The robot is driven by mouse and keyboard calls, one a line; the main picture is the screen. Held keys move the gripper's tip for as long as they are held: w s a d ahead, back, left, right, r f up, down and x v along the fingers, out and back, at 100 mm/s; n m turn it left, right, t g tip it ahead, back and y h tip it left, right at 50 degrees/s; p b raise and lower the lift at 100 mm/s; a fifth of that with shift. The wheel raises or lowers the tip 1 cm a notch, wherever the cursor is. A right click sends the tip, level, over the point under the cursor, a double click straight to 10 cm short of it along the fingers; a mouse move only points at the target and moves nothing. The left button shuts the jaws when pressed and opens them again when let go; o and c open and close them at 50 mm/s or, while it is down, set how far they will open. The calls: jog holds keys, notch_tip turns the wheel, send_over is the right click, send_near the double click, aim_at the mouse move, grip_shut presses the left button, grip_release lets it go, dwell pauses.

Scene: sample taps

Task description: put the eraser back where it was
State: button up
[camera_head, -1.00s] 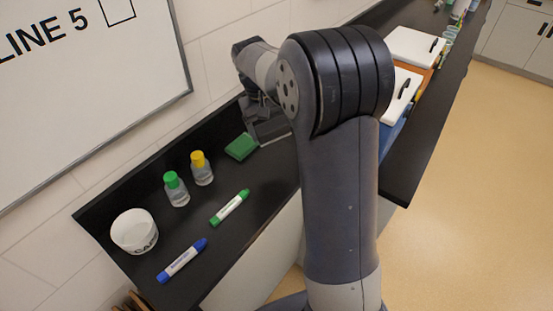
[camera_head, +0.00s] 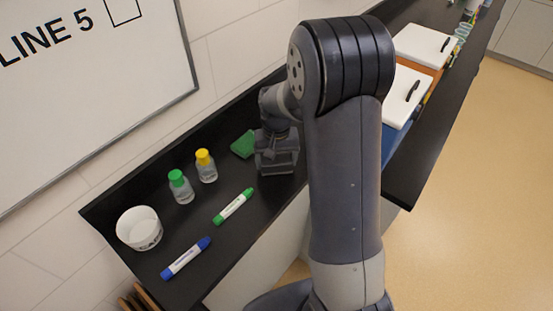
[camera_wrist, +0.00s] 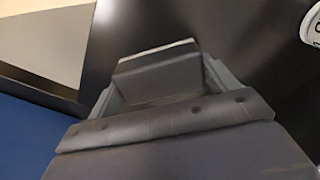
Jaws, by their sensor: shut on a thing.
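My gripper (camera_head: 277,164) is over the black counter, just right of a green block (camera_head: 244,145). In the wrist view, my gripper (camera_wrist: 160,82) is shut on a dark grey block with a paler top edge, which I take to be the eraser (camera_wrist: 155,72). The block sits between the two fingers, and its lower part is hidden by the gripper. In the head view I cannot clearly tell the block from the gripper. I cannot tell whether the block touches the counter.
On the black counter (camera_head: 215,225) are a white cup (camera_head: 139,229), a green-capped bottle (camera_head: 180,188), a yellow-capped bottle (camera_head: 206,167), a green marker (camera_head: 233,206) and a blue marker (camera_head: 186,257). A whiteboard (camera_head: 90,90) hangs behind. White boards (camera_head: 403,97) lie farther along, right of my arm.

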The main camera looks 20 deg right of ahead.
aim_at(276, 159)
jog(key=shift+f, duration=0.25)
jog(key=o, duration=0.8)
jog(key=shift+f, duration=0.1)
notch_tip(276, 159, up, 12)
jog(key=shift+r+b, duration=0.15)
jog(key=shift+b, duration=0.3)
